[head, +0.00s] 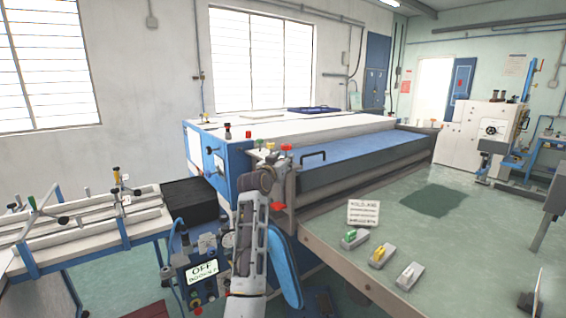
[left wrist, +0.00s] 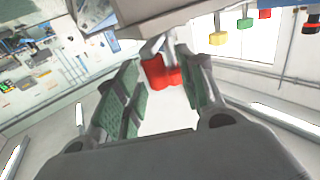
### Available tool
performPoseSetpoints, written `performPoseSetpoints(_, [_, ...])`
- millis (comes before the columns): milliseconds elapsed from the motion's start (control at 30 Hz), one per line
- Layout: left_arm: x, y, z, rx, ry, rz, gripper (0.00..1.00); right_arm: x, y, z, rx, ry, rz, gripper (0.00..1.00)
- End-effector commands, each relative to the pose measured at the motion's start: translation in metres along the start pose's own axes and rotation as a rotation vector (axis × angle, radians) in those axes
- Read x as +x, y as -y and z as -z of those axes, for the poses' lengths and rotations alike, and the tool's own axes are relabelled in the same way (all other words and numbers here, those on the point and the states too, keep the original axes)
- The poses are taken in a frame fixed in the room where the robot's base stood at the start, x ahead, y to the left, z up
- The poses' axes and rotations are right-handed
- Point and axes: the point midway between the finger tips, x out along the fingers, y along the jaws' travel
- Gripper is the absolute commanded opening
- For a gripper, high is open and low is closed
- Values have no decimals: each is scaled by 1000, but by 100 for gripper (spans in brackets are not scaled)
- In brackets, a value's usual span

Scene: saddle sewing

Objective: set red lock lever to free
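The red lock lever (head: 286,147) stands at the near corner of the blue-topped machine, right of a yellow knob (head: 270,146) and a green one (head: 259,143). My left gripper (head: 277,162) is at this corner, just below the red lever. The left wrist view is upside down; there the red lever (left wrist: 154,71) shows between the spread fingers of my left gripper (left wrist: 163,62). Its two red parts hang from a grey stem. Clear space shows below the red. Whether a finger touches it, I cannot tell. My right gripper is not visible.
The long machine bed (head: 350,160) runs behind the gripper. A green table (head: 400,220) at right carries a small sign (head: 364,212) and several small levers. A control panel with an OFF screen (head: 202,270) stands left of my arm. A rail fixture (head: 90,225) is at left.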

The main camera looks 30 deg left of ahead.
Motion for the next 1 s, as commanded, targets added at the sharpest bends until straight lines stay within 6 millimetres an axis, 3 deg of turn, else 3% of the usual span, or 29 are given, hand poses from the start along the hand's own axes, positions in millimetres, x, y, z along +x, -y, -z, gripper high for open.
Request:
performPoseSetpoints(33, [0, 0, 0, 0, 0, 0, 39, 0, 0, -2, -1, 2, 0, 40])
performPoseSetpoints(333, [0, 0, 0, 0, 0, 0, 0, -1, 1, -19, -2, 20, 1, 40])
performPoseSetpoints(567, [0, 0, 0, 0, 1, -1, 0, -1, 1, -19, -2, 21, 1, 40])
performPoseSetpoints(1000, [-7, 3, -2, -1, 2, -13, 0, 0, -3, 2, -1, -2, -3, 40])
